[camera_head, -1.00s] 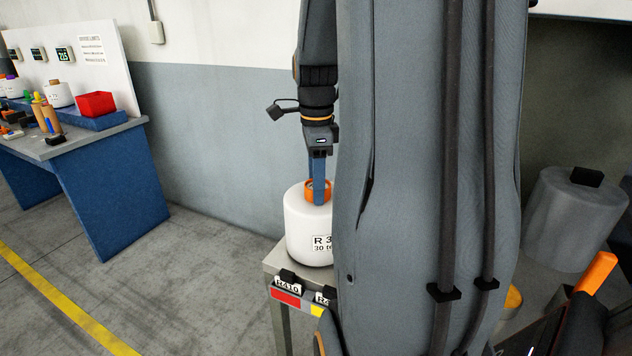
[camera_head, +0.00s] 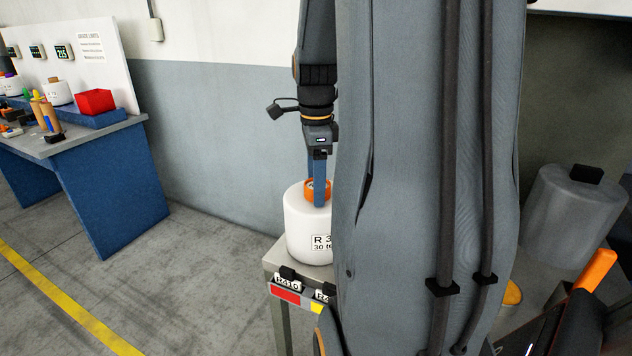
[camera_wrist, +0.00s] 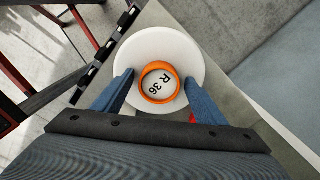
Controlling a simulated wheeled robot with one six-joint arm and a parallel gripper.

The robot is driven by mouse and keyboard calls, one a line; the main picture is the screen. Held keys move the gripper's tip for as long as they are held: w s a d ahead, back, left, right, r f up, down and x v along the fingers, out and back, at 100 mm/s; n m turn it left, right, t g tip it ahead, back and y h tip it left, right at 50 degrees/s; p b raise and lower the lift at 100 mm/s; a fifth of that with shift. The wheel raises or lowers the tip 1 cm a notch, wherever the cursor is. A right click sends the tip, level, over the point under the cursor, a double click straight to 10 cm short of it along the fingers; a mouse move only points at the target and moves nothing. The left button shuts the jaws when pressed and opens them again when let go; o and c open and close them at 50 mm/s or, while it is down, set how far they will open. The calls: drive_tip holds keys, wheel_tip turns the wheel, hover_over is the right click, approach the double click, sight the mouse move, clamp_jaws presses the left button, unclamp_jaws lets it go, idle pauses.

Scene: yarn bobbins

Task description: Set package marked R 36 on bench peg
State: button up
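The package marked R 36 is a white yarn bobbin (camera_head: 305,225) with an orange core ring, standing upright on a small metal stand (camera_head: 268,262). Its side label is partly hidden by my arm in the head view. The wrist view shows the bobbin (camera_wrist: 185,58) from above, with "R 36" inside the orange ring. My gripper (camera_head: 315,203) is over its top, fingers pointing down. In the wrist view my blue fingertips (camera_wrist: 159,86) stand on either side of the ring with gaps, not closed on it. The blue bench (camera_head: 105,195) stands at the left; I cannot make out a free peg.
The bench carries a red bin (camera_head: 95,101), a white bobbin (camera_head: 58,93), tan cones and small parts. A grey wrapped cylinder (camera_head: 572,215) is at the right. Open floor with a yellow line (camera_head: 70,305) lies before the bench. A wall is behind the stand.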

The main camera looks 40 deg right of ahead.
drive_tip(key=shift+f, duration=0.1)
wheel_tip(320, 180, up, 8)
drive_tip(key=shift+b, duration=0.95)
